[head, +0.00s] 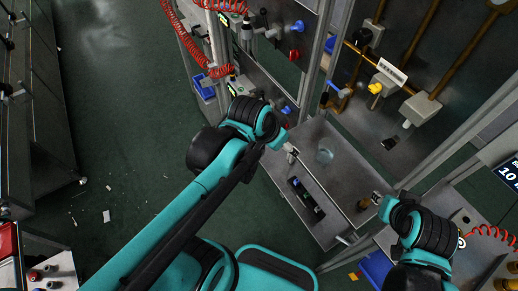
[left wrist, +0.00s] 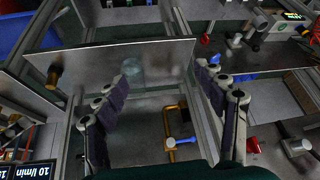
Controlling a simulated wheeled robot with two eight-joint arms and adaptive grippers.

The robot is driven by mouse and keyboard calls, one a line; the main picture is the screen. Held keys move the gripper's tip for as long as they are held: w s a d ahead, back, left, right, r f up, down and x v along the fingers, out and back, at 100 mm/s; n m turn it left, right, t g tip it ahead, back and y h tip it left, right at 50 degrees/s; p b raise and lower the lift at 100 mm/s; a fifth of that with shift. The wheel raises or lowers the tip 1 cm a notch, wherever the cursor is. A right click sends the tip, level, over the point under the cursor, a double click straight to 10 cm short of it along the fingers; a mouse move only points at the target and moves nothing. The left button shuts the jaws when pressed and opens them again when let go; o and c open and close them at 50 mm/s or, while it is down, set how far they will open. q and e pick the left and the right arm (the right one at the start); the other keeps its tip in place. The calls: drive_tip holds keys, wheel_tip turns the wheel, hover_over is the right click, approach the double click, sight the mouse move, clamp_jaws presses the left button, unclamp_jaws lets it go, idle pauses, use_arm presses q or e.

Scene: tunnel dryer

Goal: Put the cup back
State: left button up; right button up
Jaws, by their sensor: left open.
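A pale, see-through cup (head: 324,156) stands on the grey metal bench (head: 345,180), near its back. It also shows faintly in the left wrist view (left wrist: 133,67), close to the tip of one finger. My left gripper (head: 291,151) is at the left edge of the bench, to the left of the cup and apart from it.
A small amber object (head: 363,204) is near my right gripper. Metal posts (head: 318,58) and a back panel with a yellow knob (head: 375,88) bound the bench. The bench middle is clear.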

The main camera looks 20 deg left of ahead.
use_arm(q)
drive_tip(key=s+a+n+t+y, duration=0.1)
drive_tip(key=s+a+n, duration=0.3)
drive_tip(key=s+a, duration=0.1)
drive_tip(key=shift+f+t+y, duration=0.3)
drive_tip(key=shift+f, duration=0.15)
wheel_tip(320, 180, down, 3)
drive_tip(key=b, duration=0.2)
drive_tip(key=shift+r+b, duration=0.1)
drive_tip(key=shift+b, duration=0.25)
